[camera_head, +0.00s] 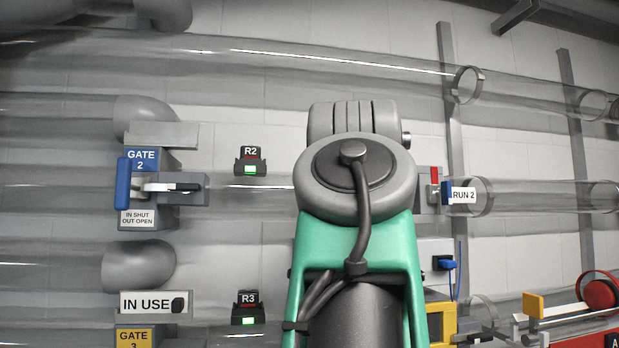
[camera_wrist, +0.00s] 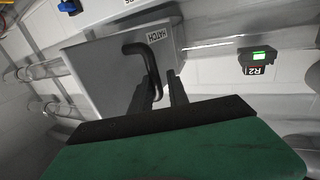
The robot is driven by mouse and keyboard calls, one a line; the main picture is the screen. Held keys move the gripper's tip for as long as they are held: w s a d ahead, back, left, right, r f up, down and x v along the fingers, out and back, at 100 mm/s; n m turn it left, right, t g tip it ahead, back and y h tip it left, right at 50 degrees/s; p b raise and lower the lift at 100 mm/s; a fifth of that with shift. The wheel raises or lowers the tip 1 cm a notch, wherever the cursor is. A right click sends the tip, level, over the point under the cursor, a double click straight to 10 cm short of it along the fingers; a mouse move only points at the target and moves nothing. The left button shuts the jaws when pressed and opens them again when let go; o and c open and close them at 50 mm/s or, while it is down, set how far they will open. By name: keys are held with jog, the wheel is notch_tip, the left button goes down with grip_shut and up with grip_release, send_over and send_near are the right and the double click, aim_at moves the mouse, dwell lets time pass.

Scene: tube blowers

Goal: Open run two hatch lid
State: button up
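The run two hatch lid (camera_wrist: 105,70) is a grey box face with a HATCH label and a black bent handle (camera_wrist: 152,62) in the wrist view. My gripper (camera_wrist: 160,90) has its two dark fingers apart, one on each side of the handle's lower end. I see gaps beside the handle; whether a finger touches it is unclear. In the head view my arm hides the hatch and gripper. The RUN 2 label (camera_head: 464,195) and a red and blue latch-like part (camera_head: 440,187) show just right of my arm. The lid looks shut.
Clear tubes run across the wall. The R2 indicator (camera_head: 250,161) shows green and also appears in the wrist view (camera_wrist: 258,62). Gate 2 (camera_head: 143,190) with its blue handle is at left. A yellow box (camera_head: 440,318) and red ear defenders (camera_head: 601,291) are at lower right.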

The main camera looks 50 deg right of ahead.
jog(key=shift+s+a+r, duration=0.1)
jog(key=shift+a, duration=0.05)
jog(key=v, duration=0.7)
jog(key=shift+a+b, duration=0.2)
jog(key=shift+b, duration=0.25)
jog(key=shift+s, duration=0.1)
jog(key=shift+c, duration=0.3)
